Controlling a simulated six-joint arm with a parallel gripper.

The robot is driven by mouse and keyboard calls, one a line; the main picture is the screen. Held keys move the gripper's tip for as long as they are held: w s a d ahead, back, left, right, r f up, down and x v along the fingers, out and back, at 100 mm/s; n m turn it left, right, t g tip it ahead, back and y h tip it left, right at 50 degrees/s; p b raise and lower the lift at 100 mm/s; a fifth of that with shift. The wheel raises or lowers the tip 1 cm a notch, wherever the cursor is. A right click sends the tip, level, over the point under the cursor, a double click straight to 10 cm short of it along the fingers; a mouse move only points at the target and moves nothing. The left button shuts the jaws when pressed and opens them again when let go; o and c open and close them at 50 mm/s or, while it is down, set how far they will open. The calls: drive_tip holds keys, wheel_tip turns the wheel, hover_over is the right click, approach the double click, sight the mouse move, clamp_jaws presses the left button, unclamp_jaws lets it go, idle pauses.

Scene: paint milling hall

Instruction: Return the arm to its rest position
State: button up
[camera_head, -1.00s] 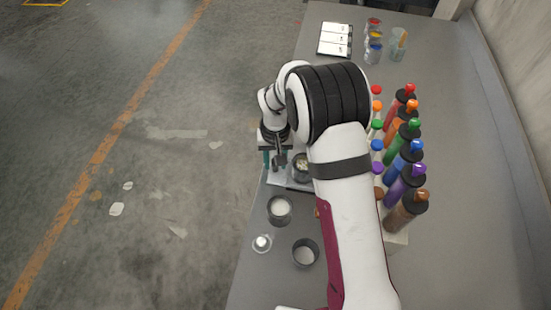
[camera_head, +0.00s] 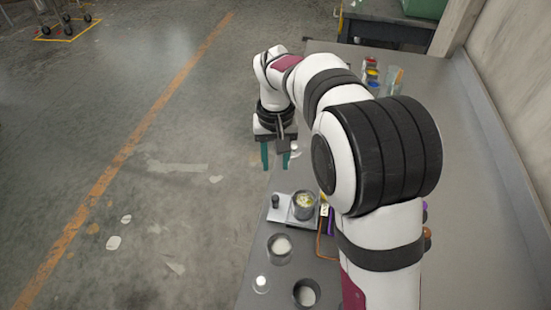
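My gripper (camera_head: 275,163) hangs at the left edge of the grey table (camera_head: 465,175), fingers pointing down. Its two teal fingers are apart and nothing shows between them. It is beyond a flat grey device (camera_head: 281,209), with a gap between them in the picture. A dark-rimmed cup (camera_head: 303,206) with pale yellowish contents stands on that device. My arm reaches up from the bottom right and bends over the table, hiding much of its middle.
Two dark-rimmed cups, one with white contents (camera_head: 280,247) and one at the front (camera_head: 306,293), stand near the left edge, beside a small white item (camera_head: 261,284). Small colour jars (camera_head: 372,74) and a glass with a stick (camera_head: 394,76) stand at the back. My arm hides most bottles.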

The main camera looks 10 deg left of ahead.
drive_tip(key=s+d+r+m+y, duration=0.1)
drive_tip(key=s+d+r+m, duration=0.2)
drive_tip(key=s+d, duration=0.45)
drive_tip(key=s+d+r+m, duration=0.35)
drive_tip(key=s+d, duration=0.25)
drive_tip(key=s, duration=0.3)
drive_tip(key=s+d+f+m, duration=0.2)
drive_tip(key=s, duration=0.8)
drive_tip(key=shift+s+d+f+y, duration=0.15)
drive_tip(key=shift+s+f+y, duration=0.2)
drive_tip(key=shift+f+y, duration=0.05)
